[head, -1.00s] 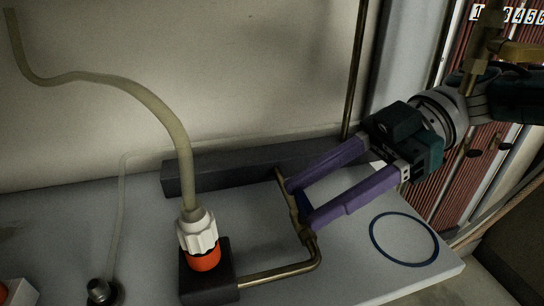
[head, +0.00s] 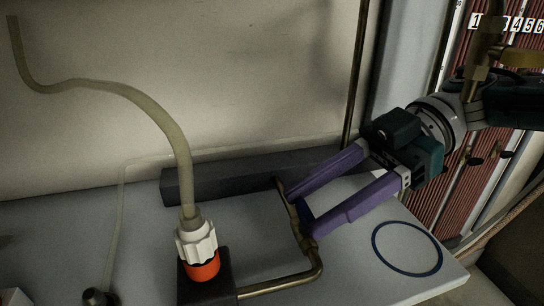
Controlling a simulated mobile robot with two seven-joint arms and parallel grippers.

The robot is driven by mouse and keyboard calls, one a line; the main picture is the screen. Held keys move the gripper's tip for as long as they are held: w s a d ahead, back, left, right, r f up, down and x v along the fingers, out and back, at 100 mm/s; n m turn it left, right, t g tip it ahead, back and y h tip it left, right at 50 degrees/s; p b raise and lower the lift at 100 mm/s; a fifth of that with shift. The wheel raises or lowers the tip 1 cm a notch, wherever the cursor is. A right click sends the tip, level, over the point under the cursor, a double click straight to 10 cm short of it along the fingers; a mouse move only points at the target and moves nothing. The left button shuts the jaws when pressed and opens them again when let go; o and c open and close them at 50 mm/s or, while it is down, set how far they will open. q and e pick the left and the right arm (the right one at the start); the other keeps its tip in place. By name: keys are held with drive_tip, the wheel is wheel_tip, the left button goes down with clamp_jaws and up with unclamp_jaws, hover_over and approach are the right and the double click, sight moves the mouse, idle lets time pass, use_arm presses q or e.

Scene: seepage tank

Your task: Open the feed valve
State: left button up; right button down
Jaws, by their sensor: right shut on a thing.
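My right gripper (head: 296,209), with two purple fingers, reaches in from the right. My left gripper is not in view.
A white fitting with an orange collar (head: 203,269) and a pale hose (head: 180,140) stands left of the valve. A dark bar (head: 225,175) lies behind. A blue ring (head: 407,248) marks the bench's right end. A vertical pipe (head: 354,80) stands at the back.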

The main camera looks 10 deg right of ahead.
idle(0.7)
drive_tip(key=shift+c, duration=1.6)
unclamp_jaws()
drive_tip(key=b+v, duration=0.2)
drive_tip(key=v, duration=0.7)
drive_tip(key=shift+d+f+b, duration=0.1)
drive_tip(key=shift+f+b, duration=0.05)
drive_tip(key=shift+b, duration=0.25)
drive_tip(key=shift+d+r, duration=0.35)
